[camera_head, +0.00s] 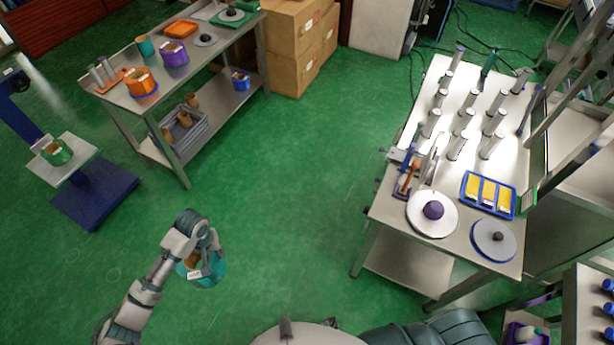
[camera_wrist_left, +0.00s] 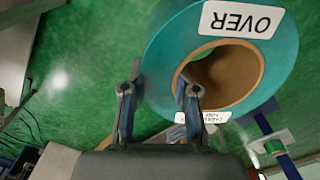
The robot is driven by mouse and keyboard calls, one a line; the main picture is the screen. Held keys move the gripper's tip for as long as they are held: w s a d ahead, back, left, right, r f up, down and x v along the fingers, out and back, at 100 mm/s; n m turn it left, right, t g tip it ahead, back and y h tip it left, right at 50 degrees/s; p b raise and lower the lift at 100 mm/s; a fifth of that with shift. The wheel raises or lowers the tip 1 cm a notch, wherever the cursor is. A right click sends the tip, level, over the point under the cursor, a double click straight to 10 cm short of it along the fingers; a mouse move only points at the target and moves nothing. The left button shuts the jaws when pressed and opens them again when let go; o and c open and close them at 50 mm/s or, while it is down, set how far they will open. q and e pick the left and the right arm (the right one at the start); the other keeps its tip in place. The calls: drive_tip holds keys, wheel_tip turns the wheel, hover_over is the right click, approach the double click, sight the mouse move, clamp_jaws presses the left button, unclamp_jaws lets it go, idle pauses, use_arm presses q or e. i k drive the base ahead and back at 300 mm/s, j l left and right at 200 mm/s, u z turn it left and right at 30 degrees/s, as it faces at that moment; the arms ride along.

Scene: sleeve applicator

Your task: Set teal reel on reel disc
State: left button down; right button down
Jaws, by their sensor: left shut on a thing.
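The teal reel (camera_head: 211,271) is in my left gripper (camera_head: 205,260), held over the open green floor at lower left, away from the tables. In the left wrist view the teal reel (camera_wrist_left: 160,50) has a brown core and a white label reading OVER. The left gripper's fingers (camera_wrist_left: 160,72) pinch its wall, one outside and one at the core opening. On the right table are a white disc (camera_head: 420,222) with a purple knob and a grey, blue-rimmed disc (camera_head: 484,246) with a dark knob. I cannot tell which one is the reel disc. My right gripper is not in view.
The right table (camera_head: 390,212) also holds several upright grey cylinders, a small applicator (camera_head: 410,176) and a blue tray (camera_head: 488,194) of yellow pieces. The left bench (camera_head: 190,80) carries orange and purple reels and more discs. A green reel (camera_head: 56,152) sits on a blue stand. The floor between is clear.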

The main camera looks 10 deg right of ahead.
sight(432, 211)
drive_tip(key=z, duration=1.35)
